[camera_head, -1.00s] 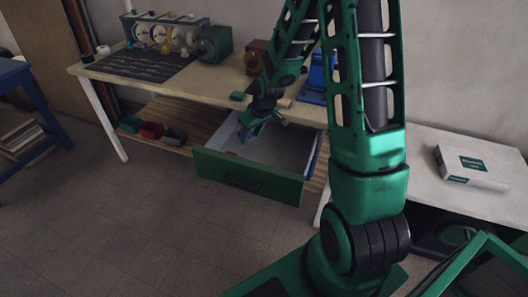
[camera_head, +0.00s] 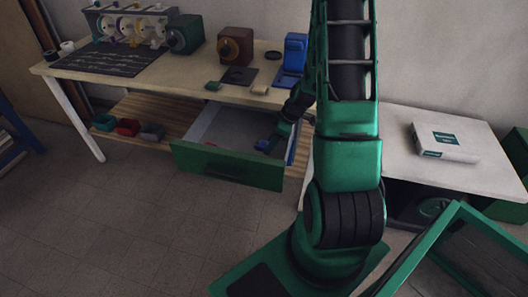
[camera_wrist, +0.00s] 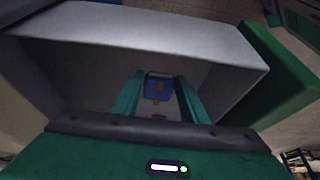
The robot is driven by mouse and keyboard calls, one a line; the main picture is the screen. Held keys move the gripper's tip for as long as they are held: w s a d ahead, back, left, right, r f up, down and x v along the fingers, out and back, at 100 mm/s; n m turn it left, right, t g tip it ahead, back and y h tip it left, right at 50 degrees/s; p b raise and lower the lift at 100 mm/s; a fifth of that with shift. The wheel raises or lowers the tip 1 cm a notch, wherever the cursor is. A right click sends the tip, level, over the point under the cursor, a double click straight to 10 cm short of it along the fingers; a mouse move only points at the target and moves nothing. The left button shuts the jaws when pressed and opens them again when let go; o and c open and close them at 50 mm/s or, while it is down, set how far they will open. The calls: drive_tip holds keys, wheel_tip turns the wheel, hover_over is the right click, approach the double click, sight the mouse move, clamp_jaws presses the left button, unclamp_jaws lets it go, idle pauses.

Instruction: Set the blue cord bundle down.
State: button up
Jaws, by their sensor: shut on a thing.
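The blue cord bundle (camera_wrist: 157,90), with an orange-yellow band, sits between the two green fingers of my gripper (camera_wrist: 160,78) in the wrist view. My gripper is shut on it. In the head view my gripper (camera_head: 266,146) reaches down into the open drawer (camera_head: 228,167) from the right, with a bit of blue at its tip. The drawer has a green front and pale grey inner walls, which also surround the gripper in the wrist view (camera_wrist: 215,40). I cannot tell whether the bundle touches the drawer floor.
The workbench (camera_head: 190,82) above carries a brown device (camera_head: 235,46), a green device (camera_head: 185,35), a blue device (camera_head: 293,53) and a spool rack (camera_head: 128,27). Small bins (camera_head: 127,127) stand on the wooden shelf left of the drawer. A white table (camera_head: 400,145) with a box (camera_head: 444,142) is at right.

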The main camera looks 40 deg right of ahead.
drive_tip(key=shift+f, duration=2.45)
drive_tip(key=o, duration=1.1)
drive_tip(key=s+a+r+m+g+h, duration=0.1)
drive_tip(key=s+r+m, duration=0.35)
drive_tip(key=r, duration=0.75)
drive_tip(key=s+r+m+g+h, duration=0.1)
drive_tip(key=s+r, duration=0.7)
drive_tip(key=r, duration=0.4)
drive_tip(key=s+a+r+m+g, duration=0.1)
drive_tip(key=s+a+r+m, duration=0.1)
drive_tip(key=s+r+m, duration=0.2)
drive_tip(key=s+a+r+m, duration=0.3)
drive_tip(key=s+r+m, duration=0.1)
drive_tip(key=s, duration=0.5)
drive_tip(key=shift+s+a+g+h, duration=0.25)
drive_tip(key=shift+a+g+h, duration=0.05)
drive_tip(key=shift+a+g, duration=0.1)
